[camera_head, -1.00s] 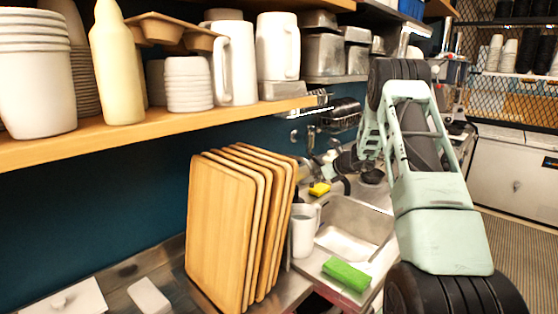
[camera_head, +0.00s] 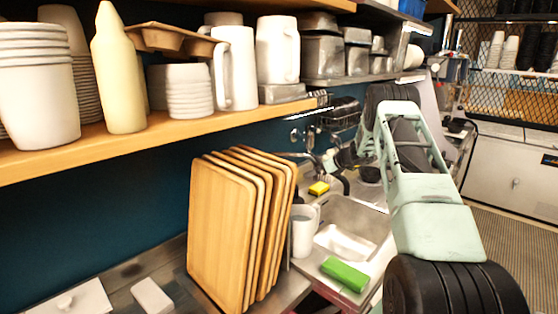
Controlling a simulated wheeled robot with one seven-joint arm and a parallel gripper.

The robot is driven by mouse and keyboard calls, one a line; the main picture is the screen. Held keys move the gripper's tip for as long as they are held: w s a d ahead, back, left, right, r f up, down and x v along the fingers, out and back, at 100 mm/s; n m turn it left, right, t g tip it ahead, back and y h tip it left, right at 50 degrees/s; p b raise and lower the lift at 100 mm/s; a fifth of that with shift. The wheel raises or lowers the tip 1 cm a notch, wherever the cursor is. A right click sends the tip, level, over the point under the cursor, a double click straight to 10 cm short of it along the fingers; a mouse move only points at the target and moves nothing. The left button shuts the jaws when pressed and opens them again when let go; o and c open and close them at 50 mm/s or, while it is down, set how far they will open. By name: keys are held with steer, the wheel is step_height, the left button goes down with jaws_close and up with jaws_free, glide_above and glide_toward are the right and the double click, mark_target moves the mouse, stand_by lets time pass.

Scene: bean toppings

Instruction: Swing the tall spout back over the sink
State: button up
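The metal sink (camera_head: 368,217) lies right of the wooden boards, its basin open and partly hidden on the right by my arm. Wall tap fittings (camera_head: 309,136) show behind it. A thin curved metal tube (camera_head: 297,155), which looks like the tall spout, runs from near these fittings toward the left, behind the boards' top edge and not over the basin. My gripper (camera_head: 334,164) is small and dark among the fittings at the back of the sink, close to the tube. I cannot tell whether it touches the tube, nor whether its fingers are open.
Upright wooden boards (camera_head: 222,232) stand left of the sink. A white mug (camera_head: 302,236), a green sponge (camera_head: 344,274) and a yellow sponge (camera_head: 318,188) are around the basin. A wooden shelf (camera_head: 160,138) with crockery overhangs the counter on the left.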

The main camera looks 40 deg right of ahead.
steer(key=shift+w+d+p, duration=0.25)
steer(key=shift+w+d, duration=0.25)
steer(key=shift+d, duration=0.4)
steer(key=shift+w+d+p, duration=0.25)
steer(key=shift+w+d, duration=0.25)
steer(key=shift+d, duration=0.35)
steer(key=d+p+v, duration=0.1)
steer(key=v, duration=0.6)
steer(key=shift+r, duration=0.6)
steer(key=shift+d, duration=0.1)
